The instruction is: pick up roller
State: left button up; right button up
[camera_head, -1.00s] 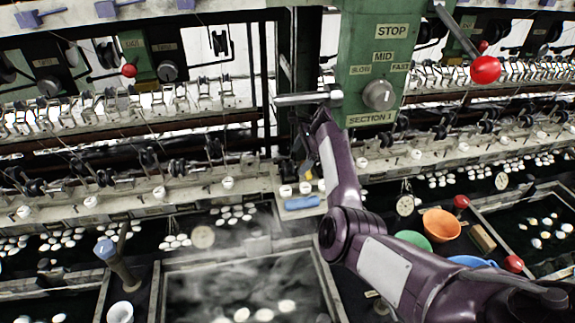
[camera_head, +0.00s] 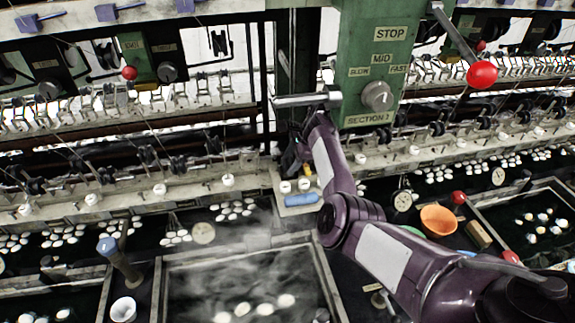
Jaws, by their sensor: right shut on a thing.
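My right arm comes in from the lower right and reaches to the machine beside the green control post (camera_head: 372,60). My right gripper (camera_head: 293,160) is at its far end, small and dark, just above a pale ledge (camera_head: 283,180). It is shut on a small dark thing, which looks to be a roller; its shape is mostly hidden. Other dark rollers (camera_head: 178,167) sit along the rail to the left. A blue cylinder (camera_head: 300,199) lies on the ledge below the gripper, apart from it. My left gripper is not in view.
A steaming basin (camera_head: 240,285) with pale cocoons is in front. A blue-topped handle (camera_head: 107,247) and a white cup (camera_head: 123,310) stand left. An orange bowl (camera_head: 438,220) sits right of my arm. A red-knobbed lever (camera_head: 482,74) sticks out at upper right.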

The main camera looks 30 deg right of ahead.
aim_at(291, 159)
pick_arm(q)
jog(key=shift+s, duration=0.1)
pick_arm(e)
jog(key=shift+r, duration=0.1)
notch_tip(291, 159, up, 8)
jog(key=b, duration=0.2)
jog(key=shift+r+b, duration=0.15)
jog(key=shift+b, duration=0.2)
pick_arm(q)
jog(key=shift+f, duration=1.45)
pick_arm(e)
jog(key=shift+r, duration=0.75)
